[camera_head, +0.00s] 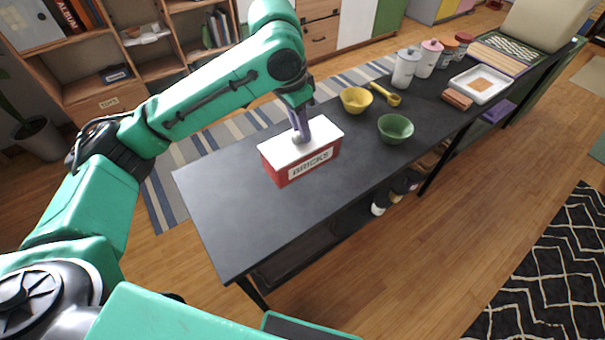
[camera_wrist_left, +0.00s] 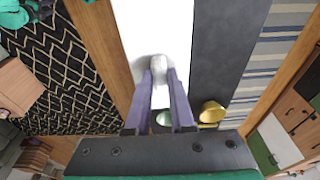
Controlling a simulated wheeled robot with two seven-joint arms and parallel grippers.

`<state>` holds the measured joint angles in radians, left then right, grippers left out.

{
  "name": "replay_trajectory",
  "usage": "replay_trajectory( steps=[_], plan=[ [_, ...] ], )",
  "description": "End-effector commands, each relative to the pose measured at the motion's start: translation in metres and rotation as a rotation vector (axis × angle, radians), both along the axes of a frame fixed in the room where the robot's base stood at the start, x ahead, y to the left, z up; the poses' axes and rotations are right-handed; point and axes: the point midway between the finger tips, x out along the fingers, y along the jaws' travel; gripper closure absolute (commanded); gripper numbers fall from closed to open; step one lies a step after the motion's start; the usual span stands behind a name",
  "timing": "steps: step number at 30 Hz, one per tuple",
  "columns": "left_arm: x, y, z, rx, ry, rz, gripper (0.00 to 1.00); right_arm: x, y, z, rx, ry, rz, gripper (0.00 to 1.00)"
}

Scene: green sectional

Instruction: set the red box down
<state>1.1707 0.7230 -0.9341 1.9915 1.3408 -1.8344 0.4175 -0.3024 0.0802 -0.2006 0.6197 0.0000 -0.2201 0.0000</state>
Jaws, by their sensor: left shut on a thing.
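The red box (camera_head: 282,176) has a white lid (camera_head: 322,134) and a white label reading BRICKS. It is upright at the left part of the dark table (camera_head: 225,205). My left gripper (camera_head: 301,138) points down from above and is shut on the box at the middle of its lid. In the left wrist view, the two purple fingers (camera_wrist_left: 159,85) close around a pale part on top of the white lid (camera_wrist_left: 150,25). The box's underside is hidden, so I cannot tell whether it touches the table. My right gripper is not in view.
A yellow bowl (camera_head: 356,100), a yellow scoop (camera_head: 388,95) and a green bowl (camera_head: 395,129) stand right of the box. Jars (camera_head: 406,68) and a white tray (camera_head: 480,84) are farther along. The tabletop left of and in front of the box is clear.

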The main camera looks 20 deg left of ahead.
Motion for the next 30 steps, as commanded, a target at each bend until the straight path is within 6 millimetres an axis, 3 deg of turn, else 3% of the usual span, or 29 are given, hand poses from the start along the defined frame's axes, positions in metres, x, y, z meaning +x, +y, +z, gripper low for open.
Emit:
replay_trajectory(
  steps=[1, 6, 16, 19, 27, 28, 30],
  plan=[
    [-0.001, 0.001, -0.018, 0.001, 0.004, 0.002, 1.00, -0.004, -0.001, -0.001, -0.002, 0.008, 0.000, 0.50],
    [0.000, 0.001, -0.072, 0.000, 0.002, 0.001, 1.00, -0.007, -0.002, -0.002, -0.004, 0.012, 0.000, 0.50],
    [0.000, 0.000, -0.133, 0.000, 0.000, 0.000, 1.00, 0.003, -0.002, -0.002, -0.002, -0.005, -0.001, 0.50],
    [0.001, 0.000, -0.144, 0.000, -0.002, -0.001, 1.00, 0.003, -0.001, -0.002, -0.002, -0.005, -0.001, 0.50],
    [0.001, 0.000, -0.145, -0.001, -0.002, -0.001, 1.00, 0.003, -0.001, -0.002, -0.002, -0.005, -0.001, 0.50],
    [0.000, 0.000, -0.146, 0.000, -0.001, -0.001, 0.67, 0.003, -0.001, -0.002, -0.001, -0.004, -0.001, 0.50],
    [0.000, 0.000, -0.146, 0.000, -0.001, -0.001, 0.49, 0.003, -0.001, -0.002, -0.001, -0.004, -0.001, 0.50]
  ],
)
